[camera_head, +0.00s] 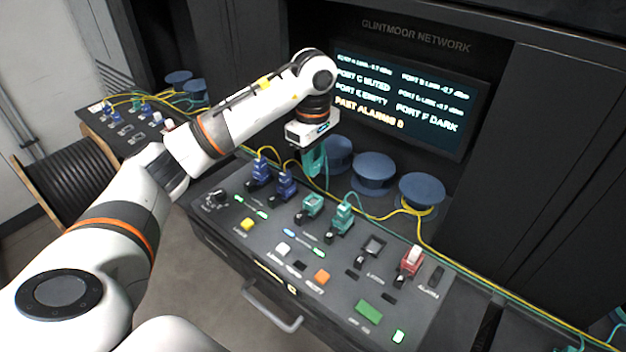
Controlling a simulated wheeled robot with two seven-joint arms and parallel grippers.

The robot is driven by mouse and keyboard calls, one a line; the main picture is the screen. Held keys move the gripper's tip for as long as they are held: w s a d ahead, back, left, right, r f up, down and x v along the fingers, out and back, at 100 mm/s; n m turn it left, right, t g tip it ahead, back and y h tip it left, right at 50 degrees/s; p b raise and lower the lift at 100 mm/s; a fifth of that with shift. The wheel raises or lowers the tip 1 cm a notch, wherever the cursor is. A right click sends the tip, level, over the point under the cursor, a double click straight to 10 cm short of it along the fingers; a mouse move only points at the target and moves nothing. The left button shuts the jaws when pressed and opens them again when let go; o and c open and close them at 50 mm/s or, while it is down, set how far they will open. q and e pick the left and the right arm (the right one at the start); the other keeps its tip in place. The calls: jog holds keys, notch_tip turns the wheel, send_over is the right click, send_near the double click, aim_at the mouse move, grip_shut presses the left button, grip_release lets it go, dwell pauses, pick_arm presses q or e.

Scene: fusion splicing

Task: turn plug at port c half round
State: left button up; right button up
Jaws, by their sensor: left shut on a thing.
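My left gripper (312,150) points down above the back of the sloped console and is shut on a teal plug (314,163). The plug hangs upright in the jaws, and its cable trails off behind. Below and nearer stands a teal-rimmed port (310,206), with no plug visibly seated in it; the held plug looks apart from it. To its right another teal plug (343,216) sits in its port. Two blue plugs, one at the far left (261,170) and one beside it (286,184), are seated. My right gripper is not in view.
A screen (405,100) reads port C muted, port E empty, port F dark and past alarms 0. Blue spools (373,170) and yellow cables run behind the console (230,225).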

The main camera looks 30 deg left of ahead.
pick_arm(q)
jog(key=shift+r, duration=0.5)
jog(key=shift+r+n, duration=0.15)
jog(key=shift+n, duration=0.35)
jog(key=n, duration=0.9)
jog(key=n+p, duration=0.1)
jog(key=n, duration=0.1)
jog(key=shift+f, duration=0.25)
jog(key=n, duration=0.6)
jog(key=shift+w+f, duration=0.1)
jog(key=shift+f, duration=0.15)
jog(key=n, duration=0.4)
jog(key=shift+f+p, duration=0.15)
jog(key=shift+p, duration=0.25)
jog(key=n, duration=0.4)
jog(key=shift+f, duration=0.15)
jog(key=n, duration=0.4)
jog(key=shift+f+p, duration=0.15)
jog(key=shift+p, duration=0.15)
jog(key=n, duration=0.5)
jog(key=shift+f, duration=0.2)
jog(key=shift+f+n, duration=0.15)
jog(key=shift+n, duration=0.35)
jog(key=shift+f+b, duration=2)
jog(key=shift+f, duration=1.1)
